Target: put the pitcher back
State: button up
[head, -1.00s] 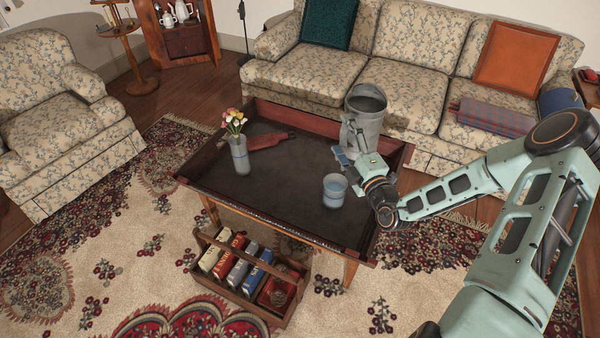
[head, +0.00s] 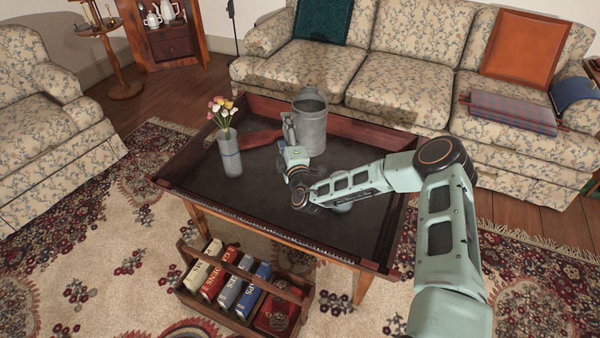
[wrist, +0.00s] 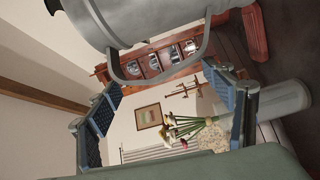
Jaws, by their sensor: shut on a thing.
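The pitcher (head: 313,126) is a tall grey metal vessel with a loop handle on its left side. It is upright over the far half of the dark coffee table (head: 255,185); I cannot tell whether its base touches the tabletop. My gripper (head: 289,137) is at its left side and shut on it by the handle. In the wrist view the pitcher (wrist: 150,18) fills the top, with its handle loop hanging between the blue-padded fingers of my gripper (wrist: 165,88).
A grey vase (head: 230,155) with flowers stands left of the pitcher, near a red-brown object (head: 260,138). A cup (head: 342,207) is mostly hidden behind my arm. A wooden book carrier (head: 235,322) stands on the rug in front. A floral sofa (head: 400,95) is behind the table.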

notch_tip(320, 180, down, 12)
jog(key=w+a+b, duration=0.1)
jog(key=a+b, duration=0.1)
jog(key=b, duration=0.3)
jog(key=shift+w, duration=0.4)
jog(key=o, duration=1.6)
jog(key=shift+s+f, duration=0.1)
jog(key=shift+f, duration=0.25)
jog(key=o, duration=0.5)
jog(key=shift+r, duration=0.1)
